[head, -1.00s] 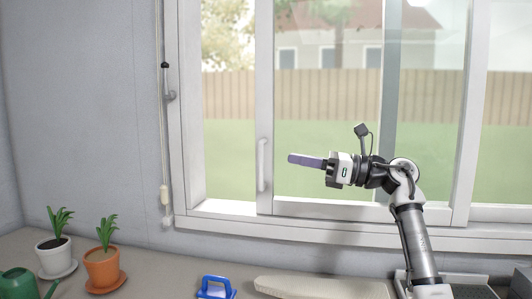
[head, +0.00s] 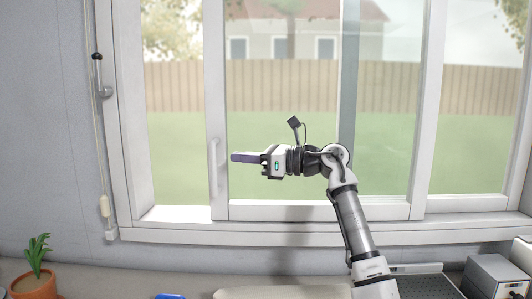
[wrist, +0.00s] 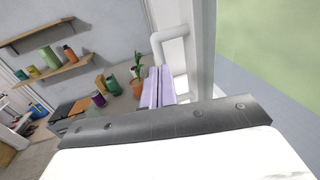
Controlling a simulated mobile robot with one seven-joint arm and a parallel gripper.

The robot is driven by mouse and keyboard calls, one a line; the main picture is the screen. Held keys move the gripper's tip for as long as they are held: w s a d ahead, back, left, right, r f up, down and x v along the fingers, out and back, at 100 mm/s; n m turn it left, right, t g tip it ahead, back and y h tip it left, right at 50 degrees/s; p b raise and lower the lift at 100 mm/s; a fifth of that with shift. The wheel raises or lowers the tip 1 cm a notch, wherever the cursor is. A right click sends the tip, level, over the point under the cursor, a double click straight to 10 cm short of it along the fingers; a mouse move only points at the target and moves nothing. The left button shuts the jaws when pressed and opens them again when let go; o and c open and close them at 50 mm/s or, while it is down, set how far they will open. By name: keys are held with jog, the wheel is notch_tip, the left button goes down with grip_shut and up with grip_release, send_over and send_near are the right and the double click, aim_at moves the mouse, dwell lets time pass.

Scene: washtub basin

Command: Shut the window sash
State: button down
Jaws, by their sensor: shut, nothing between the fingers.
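The sliding window sash (head: 220,100) has a white frame and stands partly open, with a gap between its left stile and the left jamb (head: 118,150). A white upright handle (head: 214,165) is on that stile; it also shows in the wrist view (wrist: 174,48). My gripper (head: 233,157) is shut and empty, its purple fingers pointing left. In the head view the fingertips are just right of the handle. In the wrist view the fingers (wrist: 156,88) lie below the handle in the picture. I cannot tell whether they touch it.
A blind cord (head: 100,150) hangs on the wall left of the window. A potted plant (head: 36,270), a blue object (head: 170,296) and a pale board (head: 270,293) are on the counter below. Grey boxes (head: 490,272) stand at the right.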

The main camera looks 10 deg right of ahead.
jog(key=shift+p+x, duration=0.5)
jog(key=shift+x, duration=1.4)
jog(key=s+x, duration=0.2)
jog(key=x, duration=0.8)
jog(key=s+a+x, duration=0.1)
jog(key=s+x, duration=0.1)
jog(key=x, duration=0.8)
jog(key=shift+w+a, duration=0.2)
jog(key=shift+a, duration=0.4)
jog(key=shift+r, duration=0.1)
jog(key=shift+s, duration=0.15)
